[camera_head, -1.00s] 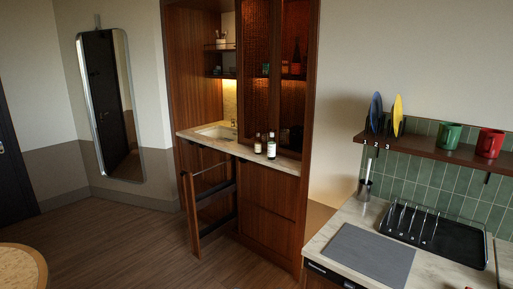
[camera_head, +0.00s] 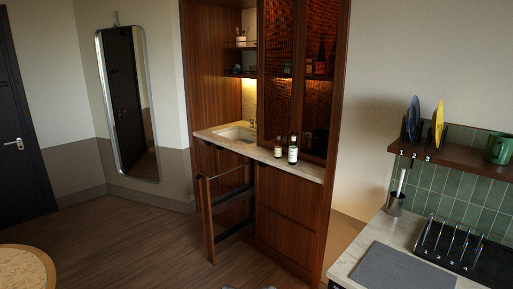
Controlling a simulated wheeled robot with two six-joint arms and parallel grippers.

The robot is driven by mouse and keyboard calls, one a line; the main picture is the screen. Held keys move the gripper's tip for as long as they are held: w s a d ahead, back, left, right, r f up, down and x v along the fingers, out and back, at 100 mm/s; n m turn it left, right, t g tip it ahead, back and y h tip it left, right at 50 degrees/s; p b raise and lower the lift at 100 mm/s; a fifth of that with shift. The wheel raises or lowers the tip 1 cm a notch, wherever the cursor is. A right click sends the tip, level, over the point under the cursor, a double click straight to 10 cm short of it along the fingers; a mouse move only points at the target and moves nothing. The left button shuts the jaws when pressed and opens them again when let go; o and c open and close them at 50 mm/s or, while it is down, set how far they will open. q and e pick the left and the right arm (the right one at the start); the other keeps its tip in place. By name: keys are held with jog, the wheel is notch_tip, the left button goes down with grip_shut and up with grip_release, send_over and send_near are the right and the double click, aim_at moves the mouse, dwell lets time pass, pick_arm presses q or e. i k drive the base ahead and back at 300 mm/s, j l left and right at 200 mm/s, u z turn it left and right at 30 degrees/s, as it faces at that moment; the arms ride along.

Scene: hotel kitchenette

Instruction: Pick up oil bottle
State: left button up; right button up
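Two small bottles stand upright side by side on the counter of the wooden kitchenette cabinet. The left bottle (camera_head: 278,147) is dark with a pale label. The right bottle (camera_head: 293,151) has a dark top and a larger white label. I cannot tell from here which of them is the oil bottle. Darker bottles (camera_head: 320,58) also show dimly on the shelf inside the cabinet.
A pull-out rack (camera_head: 208,220) stands open from the cabinet front, below the sink (camera_head: 236,133). The wooden floor (camera_head: 130,235) before it is clear. A round table (camera_head: 25,262) is at lower left. A worktop with a dish rack (camera_head: 447,243) is at right.

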aim_at(278, 147)
jog(key=i+j+u, duration=0.1)
jog(key=i+u, duration=0.15)
jog(key=i, duration=0.5)
jog(key=i+u, duration=0.25)
jog(key=i, duration=0.45)
jog(key=i+l+z, duration=0.25)
jog(key=i, duration=0.45)
jog(key=i+z, duration=0.3)
jog(key=i, duration=0.45)
jog(key=i+l+z, duration=0.3)
jog(key=i+l, duration=0.45)
